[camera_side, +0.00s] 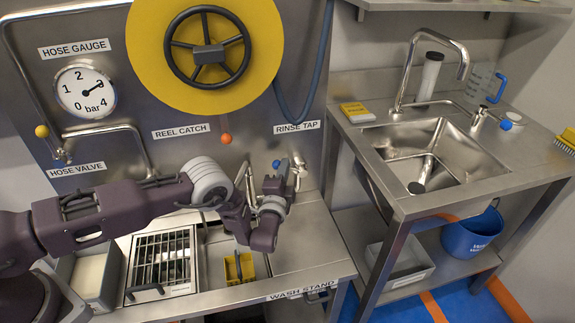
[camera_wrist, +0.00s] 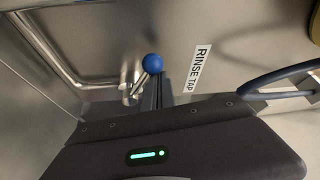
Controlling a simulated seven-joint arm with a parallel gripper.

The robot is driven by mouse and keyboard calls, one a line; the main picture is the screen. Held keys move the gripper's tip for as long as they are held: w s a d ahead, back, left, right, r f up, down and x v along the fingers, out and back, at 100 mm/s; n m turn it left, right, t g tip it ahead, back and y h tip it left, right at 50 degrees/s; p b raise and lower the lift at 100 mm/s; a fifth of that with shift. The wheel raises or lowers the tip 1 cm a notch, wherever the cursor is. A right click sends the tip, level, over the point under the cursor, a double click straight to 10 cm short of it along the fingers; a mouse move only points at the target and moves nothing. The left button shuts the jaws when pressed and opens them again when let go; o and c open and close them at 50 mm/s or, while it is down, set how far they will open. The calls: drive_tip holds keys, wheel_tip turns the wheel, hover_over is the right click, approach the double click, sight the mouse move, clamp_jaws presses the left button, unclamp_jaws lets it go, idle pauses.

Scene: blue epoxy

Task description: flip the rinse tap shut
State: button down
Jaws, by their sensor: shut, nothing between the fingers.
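The rinse tap has a blue ball knob (camera_side: 277,164) on a short metal lever, beside a wall fitting (camera_side: 298,170) under the RINSE TAP label (camera_side: 297,126). In the wrist view the blue knob (camera_wrist: 152,63) is at the upper middle, its silver lever (camera_wrist: 138,86) slanting down-left. My gripper (camera_side: 279,183) is shut and empty, just below the knob in the side view. In the wrist view my narrow shut fingers (camera_wrist: 158,90) point at the knob and lie right beside the lever. Whether they touch it I cannot tell. The fingers partly hide the tap's base.
A curved metal pipe (camera_wrist: 50,60) runs left of the tap in the wrist view. A blue hose (camera_wrist: 275,80) hangs to the right. The wash stand (camera_side: 310,250) has a grate (camera_side: 160,262) and a yellow block (camera_side: 239,267). A sink (camera_side: 445,150) stands at the right.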

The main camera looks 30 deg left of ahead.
drive_tip(key=shift+s+a+f+n+t+y, duration=0.2)
drive_tip(key=shift+f+n, duration=0.35)
drive_tip(key=shift+f, duration=0.05)
drive_tip(key=shift+s+a+f+n+t+y, duration=0.2)
drive_tip(key=shift+f+n, duration=0.4)
drive_tip(key=shift+s+a+f+n+t+y, duration=0.2)
drive_tip(key=shift+f+n, duration=0.35)
drive_tip(key=shift+f, duration=0.25)
